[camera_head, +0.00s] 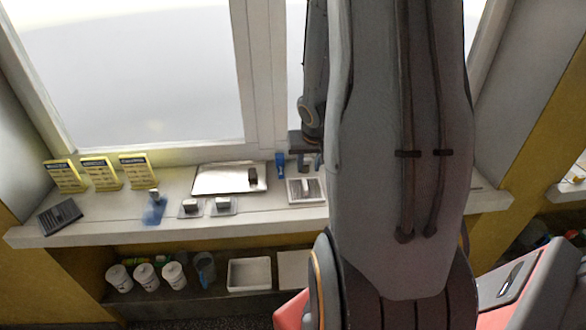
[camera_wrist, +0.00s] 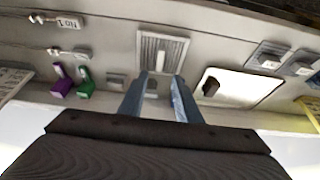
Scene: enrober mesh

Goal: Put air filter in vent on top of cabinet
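A white-framed panel with grey ribs and a pale handle, which looks like the air filter (camera_head: 293,197), lies flat on the counter. It also shows in the wrist view (camera_wrist: 143,50), straight ahead of the fingers. My gripper (camera_head: 308,161) hangs over the back of the counter, behind the panel and partly hidden by my arm. In the wrist view my gripper (camera_wrist: 158,92) has its two blue-grey fingers apart, short of the panel's near edge, with no held object visible between them. I cannot make out the vent or the cabinet top in either view.
A metal tray (camera_head: 215,180) with a dark block lies left of the panel. Yellow cards (camera_head: 101,174) stand further left. A purple piece (camera_wrist: 61,82) and a green piece (camera_wrist: 86,84) stand left in the wrist view.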

